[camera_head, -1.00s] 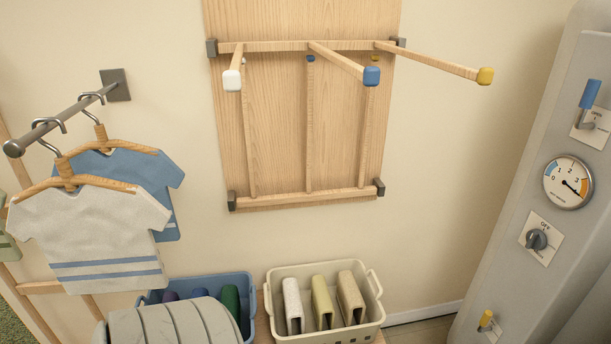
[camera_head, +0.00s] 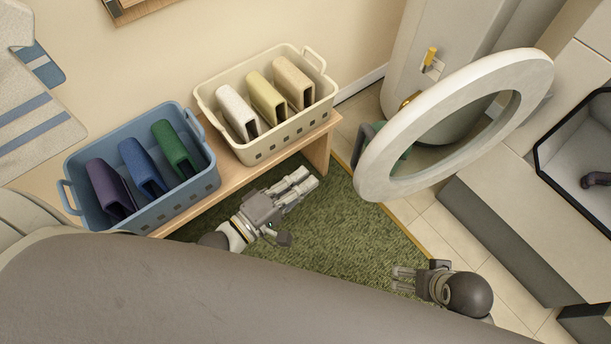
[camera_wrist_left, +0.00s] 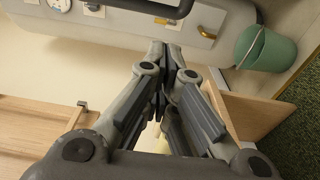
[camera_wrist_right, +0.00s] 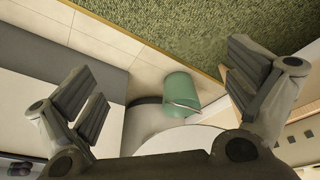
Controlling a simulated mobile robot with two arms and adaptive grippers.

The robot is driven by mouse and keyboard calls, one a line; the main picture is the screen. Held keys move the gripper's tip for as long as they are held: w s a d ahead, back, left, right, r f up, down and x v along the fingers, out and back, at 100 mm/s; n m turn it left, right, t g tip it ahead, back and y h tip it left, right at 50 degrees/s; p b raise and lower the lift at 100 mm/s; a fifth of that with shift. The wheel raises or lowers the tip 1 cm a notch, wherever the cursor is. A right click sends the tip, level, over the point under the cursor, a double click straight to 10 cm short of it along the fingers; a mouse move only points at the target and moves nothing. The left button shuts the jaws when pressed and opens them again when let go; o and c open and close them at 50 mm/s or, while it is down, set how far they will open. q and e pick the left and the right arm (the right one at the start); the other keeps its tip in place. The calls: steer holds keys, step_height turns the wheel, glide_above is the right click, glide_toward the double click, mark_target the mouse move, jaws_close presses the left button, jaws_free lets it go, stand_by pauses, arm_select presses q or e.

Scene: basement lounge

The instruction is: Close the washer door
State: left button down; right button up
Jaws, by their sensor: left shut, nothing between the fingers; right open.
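The washer door (camera_head: 376,172) is a thick, pale round ring with an open centre. It stands out at an angle in the right half of the head view. Its hinge is not clearly visible. My left gripper (camera_head: 306,182) is shut and empty, above the green rug to the left of the door and apart from it. It also shows in the left wrist view (camera_wrist_left: 168,60). My right gripper (camera_head: 399,279) is open and empty, below the door in the head view and apart from it. Its spread fingers show in the right wrist view (camera_wrist_right: 170,85).
A blue basket (camera_head: 207,188) and a cream basket (camera_head: 215,105) of folded cloths stand on a wooden bench (camera_head: 318,147) at left. A green bucket (camera_wrist_right: 183,92) stands on the tiles. A grey machine body (camera_head: 420,40) stands behind the door; a pale cabinet (camera_head: 505,205) is at right.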

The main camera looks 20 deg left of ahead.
mark_target(353, 163)
arm_select(q)
steer(key=b+x, duration=0.1)
steer(key=x, duration=0.8)
steer(key=s+d, duration=0.2)
steer(key=s, duration=0.1)
steer(key=shift+s+d, duration=0.1)
steer(key=shift+d, duration=0.15)
arm_select(e)
steer(key=v, duration=0.3)
steer(key=shift+w+r, duration=0.1)
steer(key=shift+r, duration=0.2)
arm_select(q)
steer(key=shift+s, duration=0.1)
arm_select(e)
steer(key=shift+r, duration=0.1)
